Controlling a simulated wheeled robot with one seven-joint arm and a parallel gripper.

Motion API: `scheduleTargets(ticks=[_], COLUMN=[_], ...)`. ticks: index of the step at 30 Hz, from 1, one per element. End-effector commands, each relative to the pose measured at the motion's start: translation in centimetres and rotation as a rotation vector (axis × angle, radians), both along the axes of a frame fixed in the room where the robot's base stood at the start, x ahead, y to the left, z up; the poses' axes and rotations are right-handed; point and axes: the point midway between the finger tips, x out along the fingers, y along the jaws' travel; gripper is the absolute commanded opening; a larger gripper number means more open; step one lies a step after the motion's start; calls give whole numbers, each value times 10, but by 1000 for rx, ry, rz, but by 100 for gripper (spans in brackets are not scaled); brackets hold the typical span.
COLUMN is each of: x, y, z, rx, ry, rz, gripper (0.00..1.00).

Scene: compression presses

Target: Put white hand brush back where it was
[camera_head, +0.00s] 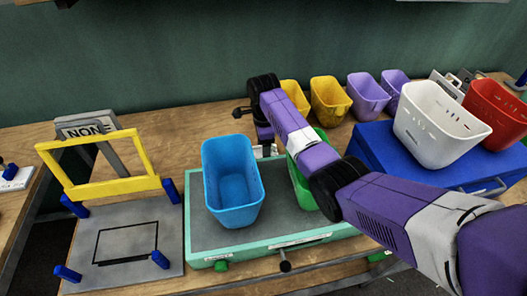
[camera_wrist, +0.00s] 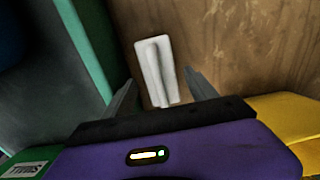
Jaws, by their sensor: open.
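The white hand brush (camera_wrist: 153,65) lies on the wooden bench (camera_wrist: 240,40) in the wrist view. My gripper (camera_wrist: 160,83) is open above it, with one finger on each side of the brush's near end. The fingers look apart from the brush; their height over it is hard to judge. In the head view my gripper points down at the back edge of the green-rimmed platform (camera_head: 320,234), behind the blue bin (camera_head: 231,180). My arm hides much of that spot, and I cannot make out the brush clearly there.
A green bin (camera_head: 301,188) stands on the platform partly under my arm. Yellow bins (camera_head: 330,99) and purple bins (camera_head: 368,96) line the back. A white bin (camera_head: 437,125) and a red bin (camera_head: 494,112) are at right. A yellow frame (camera_head: 100,164) stands at left.

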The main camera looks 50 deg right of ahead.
Motion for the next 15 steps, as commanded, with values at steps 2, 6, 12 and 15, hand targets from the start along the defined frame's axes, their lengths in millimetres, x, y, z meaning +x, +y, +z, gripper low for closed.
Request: scheduleTargets(ticks=[2, 6, 12, 15], x=[1, 1, 0, 0], y=[0, 0, 0, 0], z=[16, 45, 81, 93], rx=[-2, -1, -1, -1], ry=[-6, -5, -4, -3], rz=[0, 0, 1, 0], gripper=[67, 67, 67, 67])
